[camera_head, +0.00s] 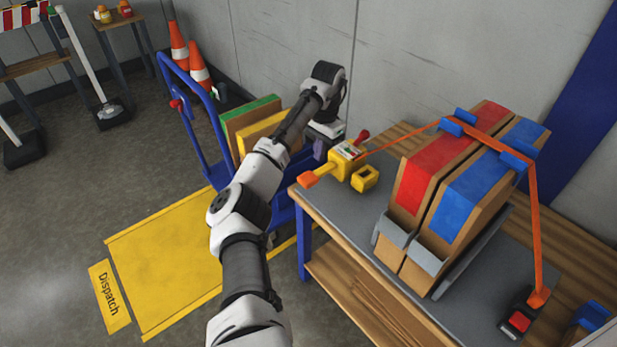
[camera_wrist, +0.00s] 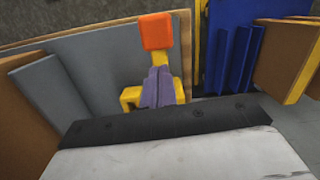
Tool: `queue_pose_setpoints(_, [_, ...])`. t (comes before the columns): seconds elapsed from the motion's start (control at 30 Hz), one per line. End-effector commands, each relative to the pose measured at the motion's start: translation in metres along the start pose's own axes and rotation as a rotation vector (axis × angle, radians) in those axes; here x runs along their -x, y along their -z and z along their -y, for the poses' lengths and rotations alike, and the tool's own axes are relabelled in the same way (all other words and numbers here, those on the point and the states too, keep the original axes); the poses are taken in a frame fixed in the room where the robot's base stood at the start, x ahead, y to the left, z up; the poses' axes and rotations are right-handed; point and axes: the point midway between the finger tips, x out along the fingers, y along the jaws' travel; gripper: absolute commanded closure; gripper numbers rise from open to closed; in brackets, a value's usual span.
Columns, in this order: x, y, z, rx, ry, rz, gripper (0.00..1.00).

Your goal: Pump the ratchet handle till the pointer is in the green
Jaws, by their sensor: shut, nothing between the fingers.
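The yellow ratchet (camera_head: 345,160) sits on the grey top of the workbench at its left end. Its handle ends in an orange grip (camera_head: 308,180), which points toward the bench's left edge; the grip also shows in the wrist view (camera_wrist: 157,31). A small dial (camera_head: 349,151) with some green is on the ratchet; its pointer is too small to read. A red knob (camera_head: 362,137) stands at its back. My gripper (camera_head: 319,150) is shut and empty, its purple fingers just behind the handle. In the wrist view the fingers (camera_wrist: 158,88) overlap the yellow ratchet; contact cannot be told.
An orange strap (camera_head: 536,225) runs from the ratchet over two cartons (camera_head: 455,185) to a black buckle with a red button (camera_head: 519,321). A blue trolley (camera_head: 205,130) with boards stands beyond the bench. Yellow floor marking (camera_head: 165,260) lies clear at left.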

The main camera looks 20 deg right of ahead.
Motion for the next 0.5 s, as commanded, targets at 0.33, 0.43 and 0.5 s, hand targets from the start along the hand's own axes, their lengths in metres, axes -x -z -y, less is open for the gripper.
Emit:
queue_pose_setpoints(0.33, [0.068, -0.002, 0.002, 0.004, 0.004, 0.001, 1.00])
queue_pose_setpoints(0.43, [0.074, -0.002, 0.002, 0.003, 0.002, 0.001, 1.00])
queue_pose_setpoints(0.5, [0.076, -0.002, 0.002, 0.003, 0.002, 0.001, 1.00])
